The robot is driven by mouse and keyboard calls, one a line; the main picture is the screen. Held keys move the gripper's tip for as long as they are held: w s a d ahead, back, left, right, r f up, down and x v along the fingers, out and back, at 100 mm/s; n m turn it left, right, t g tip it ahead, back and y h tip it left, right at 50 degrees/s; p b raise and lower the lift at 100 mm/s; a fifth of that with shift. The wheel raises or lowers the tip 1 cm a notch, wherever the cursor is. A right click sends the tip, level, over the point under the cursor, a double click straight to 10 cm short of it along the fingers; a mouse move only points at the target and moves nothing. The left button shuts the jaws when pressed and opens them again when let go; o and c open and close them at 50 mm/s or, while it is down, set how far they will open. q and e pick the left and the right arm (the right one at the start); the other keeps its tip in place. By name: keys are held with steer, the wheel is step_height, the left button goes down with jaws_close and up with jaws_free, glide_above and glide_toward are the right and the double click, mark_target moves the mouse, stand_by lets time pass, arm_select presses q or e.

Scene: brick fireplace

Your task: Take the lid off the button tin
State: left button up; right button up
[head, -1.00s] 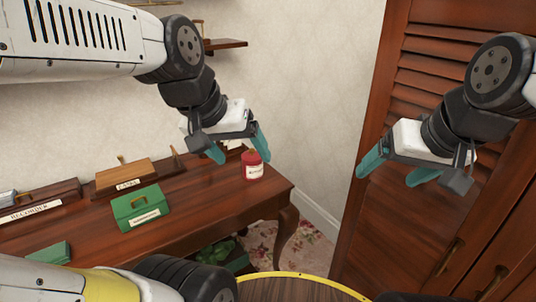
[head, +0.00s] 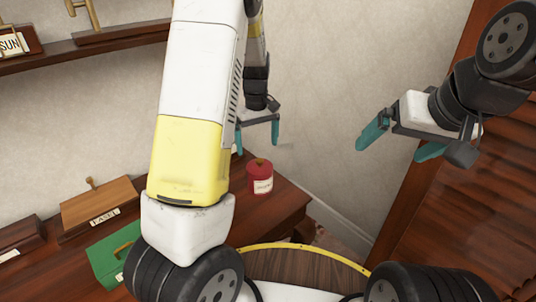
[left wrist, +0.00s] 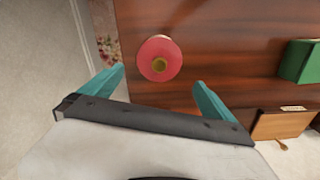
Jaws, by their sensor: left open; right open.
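The button tin (head: 260,178) is a small red round tin with a pale label, upright near the right end of the wooden table. Its lid (left wrist: 159,60) is on, with a brass-coloured knob in the middle. My left gripper (head: 257,138) is open and empty above the tin in the head view. In the left wrist view the open fingers of my left gripper (left wrist: 160,84) stand to either side, with the tin just beyond the tips and apart from them. My right gripper (head: 402,144) is open and empty, far to the right of the tin in front of the wooden door.
The wooden table (head: 283,205) also bears a green box (head: 108,262) and a brown wooden box (head: 98,206) to the left. A wall shelf (head: 90,50) is at upper left. A louvred wooden door (head: 455,210) stands at right.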

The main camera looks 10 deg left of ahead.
mark_target(259, 159)
arm_select(q)
steer(key=f, duration=0.7)
steer(key=shift+s+d, duration=0.15)
steer(key=shift+d, duration=0.15)
steer(key=c, duration=1.2)
